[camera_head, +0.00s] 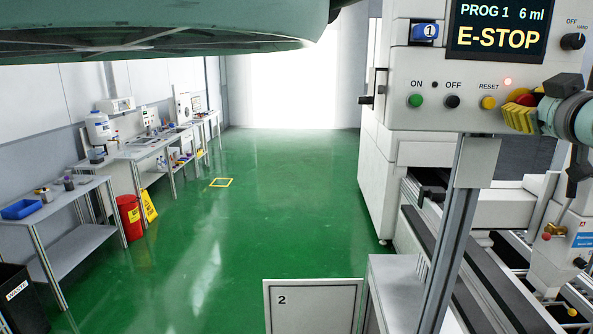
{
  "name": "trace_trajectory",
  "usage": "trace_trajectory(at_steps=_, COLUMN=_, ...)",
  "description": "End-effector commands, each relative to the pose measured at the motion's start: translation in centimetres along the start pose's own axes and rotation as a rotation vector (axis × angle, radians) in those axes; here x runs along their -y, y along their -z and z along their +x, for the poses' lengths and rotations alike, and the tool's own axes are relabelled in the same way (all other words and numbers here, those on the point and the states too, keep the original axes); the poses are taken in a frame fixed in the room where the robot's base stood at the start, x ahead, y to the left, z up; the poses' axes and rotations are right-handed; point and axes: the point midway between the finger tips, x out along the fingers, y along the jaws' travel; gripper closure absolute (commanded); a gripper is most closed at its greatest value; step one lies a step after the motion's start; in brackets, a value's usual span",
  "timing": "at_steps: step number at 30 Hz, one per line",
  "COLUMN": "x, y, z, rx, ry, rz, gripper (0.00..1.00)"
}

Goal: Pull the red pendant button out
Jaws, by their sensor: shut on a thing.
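The red pendant button (526,100) is on the right side of the control panel (460,112), only partly visible. My gripper (520,106) reaches in from the right edge, and its yellow ribbed fingertips are around the button, shut on it. The fingers hide most of the button, so I cannot tell how far out it sits. The panel display (499,30) reads "PROG 1 6 ml" and "E-STOP".
A green ON button (416,101), black OFF button (452,101) and yellow RESET button (488,103) sit left of my gripper. A metal post (456,225) stands below the panel. The green floor (250,235) is open to the left.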

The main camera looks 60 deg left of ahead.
Motion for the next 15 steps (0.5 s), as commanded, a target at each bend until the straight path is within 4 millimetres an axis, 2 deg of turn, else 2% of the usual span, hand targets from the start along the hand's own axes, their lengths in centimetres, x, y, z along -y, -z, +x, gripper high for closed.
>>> trace_trajectory(at_steps=15, x=0.0, y=-0.07, z=-0.72, rx=-0.001, ry=0.0, rz=0.0, gripper=0.97)
